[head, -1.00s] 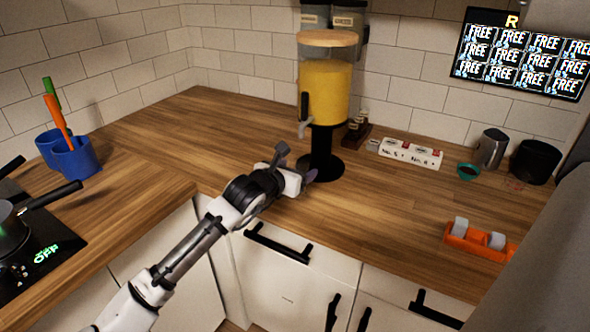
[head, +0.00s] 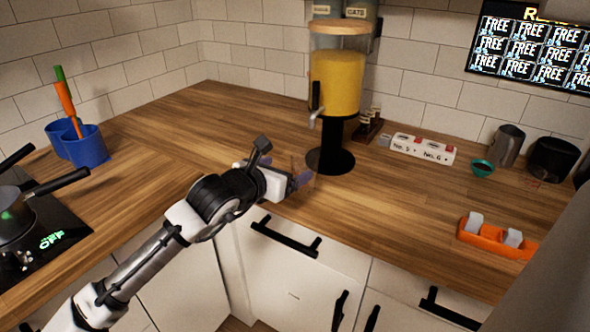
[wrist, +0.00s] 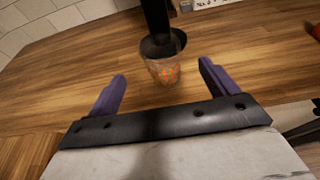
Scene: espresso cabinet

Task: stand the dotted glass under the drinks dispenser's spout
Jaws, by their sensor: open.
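The dotted glass (wrist: 163,71) is clear with orange marks. In the wrist view it looks upright and stands ahead, between the lines of my two purple fingers, with gaps on both sides. My gripper (wrist: 163,84) is open and empty. In the head view my gripper (head: 298,181) is low over the counter, just in front of the drinks dispenser (head: 335,82), and the glass is faint there. The dispenser holds yellow liquid. Its spout (head: 313,122) faces front left above the round black base (head: 331,161). The glass overlaps the base's near edge in the wrist view; whether it stands on it I cannot tell.
A white power strip (head: 422,149), a teal bowl (head: 482,168) and metal and black cups stand to the right. An orange tape dispenser (head: 495,238) is at the front right. Blue utensil cups (head: 88,148) and a hob with a pot are at left. The counter's middle is clear.

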